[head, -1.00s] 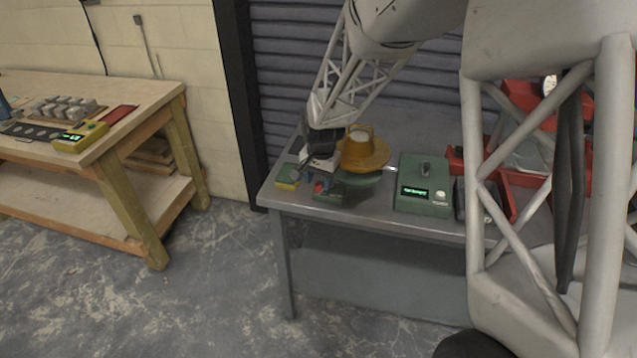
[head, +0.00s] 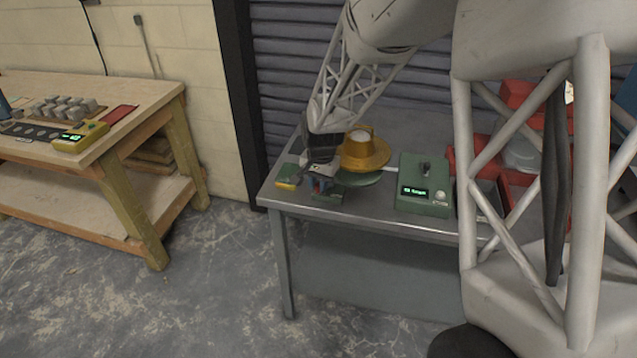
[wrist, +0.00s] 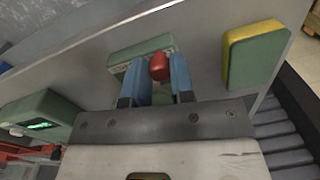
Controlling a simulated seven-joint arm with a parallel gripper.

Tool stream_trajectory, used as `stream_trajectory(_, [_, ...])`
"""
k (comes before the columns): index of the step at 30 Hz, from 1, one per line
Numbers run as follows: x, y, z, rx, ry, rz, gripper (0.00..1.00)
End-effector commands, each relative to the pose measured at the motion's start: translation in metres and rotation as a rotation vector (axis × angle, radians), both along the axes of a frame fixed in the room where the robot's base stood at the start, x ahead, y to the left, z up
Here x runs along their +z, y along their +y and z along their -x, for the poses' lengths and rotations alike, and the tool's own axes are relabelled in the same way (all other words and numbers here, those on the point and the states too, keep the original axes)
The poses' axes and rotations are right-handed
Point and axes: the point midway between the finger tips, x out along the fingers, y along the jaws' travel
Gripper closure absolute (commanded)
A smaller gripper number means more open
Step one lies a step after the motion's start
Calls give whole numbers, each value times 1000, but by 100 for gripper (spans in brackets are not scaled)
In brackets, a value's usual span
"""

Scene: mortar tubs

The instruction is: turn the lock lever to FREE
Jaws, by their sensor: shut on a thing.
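The lock lever shows as a red knob (wrist: 159,67) over a small green base (wrist: 128,68) in the wrist view. My gripper (wrist: 158,60) has blue fingers, one on each side of the knob, and is shut on it. In the head view, my gripper (head: 320,186) is low over the front left of the grey metal table (head: 386,215), and a bit of red shows between its fingers. The lever's arm and any FREE marking are hidden or too small to read.
A green and yellow block (wrist: 254,54) lies close beside the lever base. Behind the gripper stands a brown-yellow, brimmed tub (head: 362,152) on a green disc. A green box with a lit display (head: 424,187) is to the right, near red bins (head: 464,166).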

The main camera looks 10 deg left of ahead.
Motion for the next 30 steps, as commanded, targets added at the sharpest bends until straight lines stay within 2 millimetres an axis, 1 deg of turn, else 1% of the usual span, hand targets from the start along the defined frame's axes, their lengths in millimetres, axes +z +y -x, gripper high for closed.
stream_trajectory(8, [1,-3,1,53,-1,-1,100])
stream_trajectory(14, [1,-8,3,158,-1,-1,100])
stream_trajectory(20, [1,-16,5,314,0,-1,100])
stream_trajectory(30, [1,-32,5,637,-2,-1,100])
